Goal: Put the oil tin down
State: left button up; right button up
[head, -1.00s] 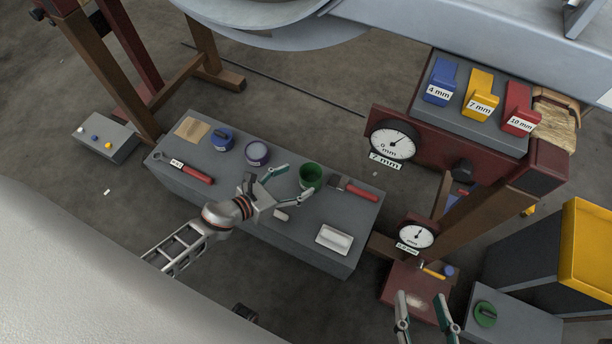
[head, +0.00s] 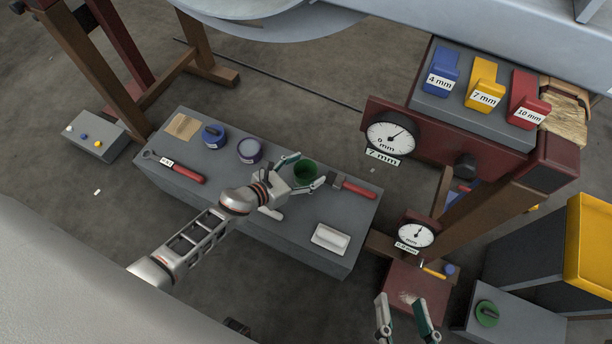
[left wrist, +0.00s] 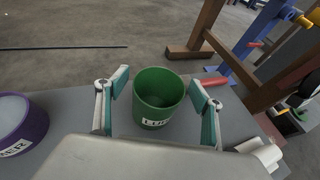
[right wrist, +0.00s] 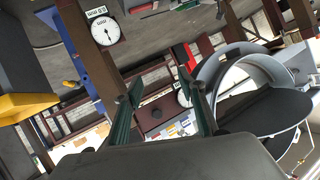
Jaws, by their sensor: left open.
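The oil tin is most likely the open green tin (head: 305,173), which stands upright on the grey bench. In the left wrist view the tin (left wrist: 158,97) has a white label, partly readable. My left gripper (head: 304,171) is open, with one finger on each side of the tin. In the left wrist view small gaps show between the fingers (left wrist: 159,90) and the tin's wall. My right gripper (head: 408,308) is open and empty, low in the head view near the red stand; its fingers also show apart in the right wrist view (right wrist: 163,92).
The grey bench (head: 285,232) also bears a purple tin (head: 249,151), a blue tin (head: 213,135), a red-handled wrench (head: 185,173), a red-handled tool (head: 357,188) and a white dish (head: 330,238). A dial gauge (head: 391,137) stands behind to the right.

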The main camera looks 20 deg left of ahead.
pick_arm(q)
jog(key=c, duration=1.3)
jog(key=shift+r, duration=0.1)
pick_arm(e)
jog(key=shift+r, duration=0.1)
pick_arm(q)
jog(key=shift+w+r+p, duration=0.15)
jog(key=shift+r+p, duration=0.2)
jog(key=shift+r, duration=0.15)
notch_tip(320, 180, up, 19)
jog(key=p, duration=1.3)
jog(key=shift+p, duration=0.4)
pick_arm(e)
jog(key=s+d+f+n+g+h, duration=0.1)
jog(key=s+d+f+n+h, duration=0.1)
jog(key=d, duration=0.8)
jog(key=shift+f+n+g+h, duration=0.15)
jog(key=shift+n+g+h, duration=0.15)
jog(key=shift+n+h, duration=0.35)
pick_arm(q)
jog(key=shift+s+a+f, duration=0.1)
jog(key=shift+s, duration=0.1)
pick_arm(e)
jog(key=shift+s+d, duration=0.1)
